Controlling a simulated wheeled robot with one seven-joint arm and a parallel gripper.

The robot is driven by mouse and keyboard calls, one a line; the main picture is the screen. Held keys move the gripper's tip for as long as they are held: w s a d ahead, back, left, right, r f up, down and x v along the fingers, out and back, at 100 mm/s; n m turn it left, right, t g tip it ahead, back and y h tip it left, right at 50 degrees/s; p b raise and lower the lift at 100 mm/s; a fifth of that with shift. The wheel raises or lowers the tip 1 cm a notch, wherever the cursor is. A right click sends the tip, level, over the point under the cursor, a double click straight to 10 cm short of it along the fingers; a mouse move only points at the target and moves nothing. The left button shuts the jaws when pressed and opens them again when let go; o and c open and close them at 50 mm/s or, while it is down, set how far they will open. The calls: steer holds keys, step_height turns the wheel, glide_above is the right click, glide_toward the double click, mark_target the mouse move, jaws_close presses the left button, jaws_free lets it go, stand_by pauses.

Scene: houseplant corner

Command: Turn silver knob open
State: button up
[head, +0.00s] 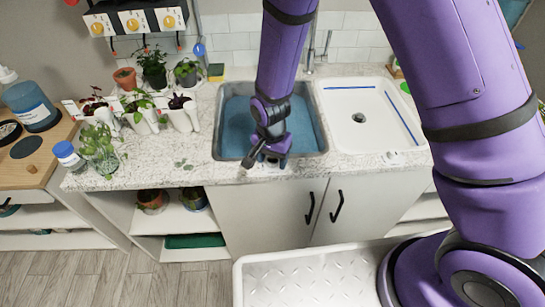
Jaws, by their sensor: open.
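My gripper (266,158) is open, at the front rim of the left sink basin (218,125), with its fingers pointing down toward the counter edge. Nothing shows clearly between the fingers. I cannot make out a silver knob for sure; the gripper and arm hide part of the sink front. A silver tap (326,46) stands behind the sinks, partly beside my arm. A small pale fitting (390,157) sits on the counter in front of the right basin, too small to identify.
The left basin holds blue water. The white right basin (350,130) has blue strips. Potted plants (183,112) and a glass jar of cuttings (100,150) stand on the left counter. A box with yellow dials (133,23) hangs above. Cabinet doors (262,215) are below.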

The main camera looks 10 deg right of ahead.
steer(key=c, duration=0.9)
steer(key=shift+c, duration=0.2)
steer(key=shift+n, duration=0.3)
steer(key=n, duration=1.3)
steer(key=shift+n+t, duration=0.3)
steer(key=shift+n, duration=1.8)
